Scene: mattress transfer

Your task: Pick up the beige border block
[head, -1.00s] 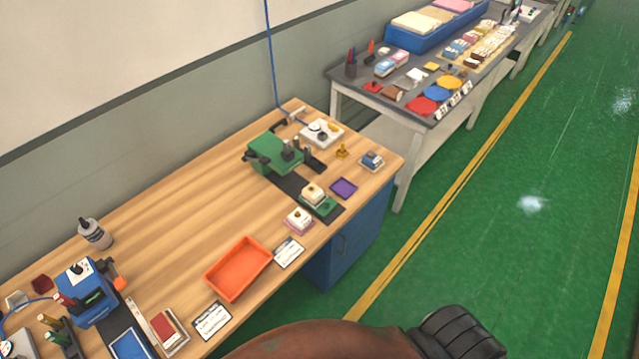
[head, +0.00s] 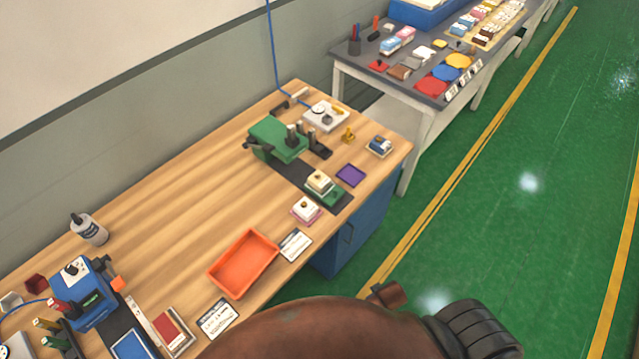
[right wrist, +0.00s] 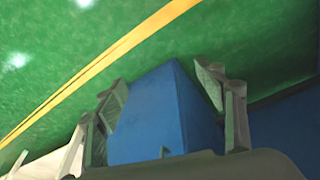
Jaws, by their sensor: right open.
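A cream block (head: 319,182), the one that best fits the beige border block, sits by a green piece on the dark strip near the right end of the wooden table. A similar white block with a pink lower edge (head: 304,209) lies just in front of it. My right gripper (right wrist: 165,98) shows in the right wrist view with its two fingers spread and nothing between them. The blue cabinet (right wrist: 160,115) under the table fills the gap behind the fingers. No block shows in the right wrist view. My left gripper is in neither view.
The wooden table (head: 185,200) holds an orange tray (head: 243,263), white cards, a green device (head: 278,138), a purple tray (head: 350,175) and a blue device (head: 85,292). A grey table (head: 405,92) with many items stands behind. Green floor is open at right.

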